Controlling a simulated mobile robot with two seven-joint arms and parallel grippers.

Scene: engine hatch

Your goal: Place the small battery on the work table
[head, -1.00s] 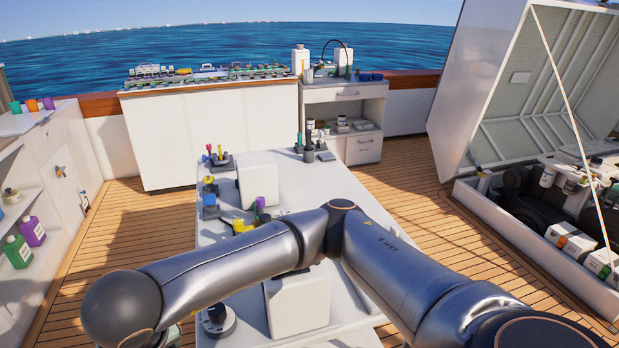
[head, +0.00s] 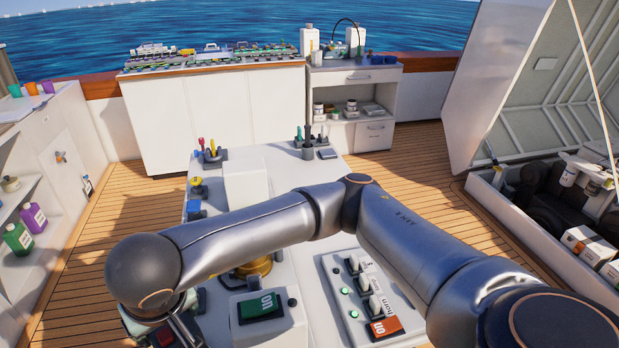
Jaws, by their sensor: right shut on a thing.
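The white work table (head: 330,172) runs down the middle of the head view, and my right arm crosses over it. My right gripper (head: 178,331) is at the lower left, low beside the table's near left part and cut by the bottom edge. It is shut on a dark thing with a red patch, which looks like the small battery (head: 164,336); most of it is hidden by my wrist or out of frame. My left gripper is not in view.
The open hatch (head: 520,95) with white boxes (head: 588,246) is at right.

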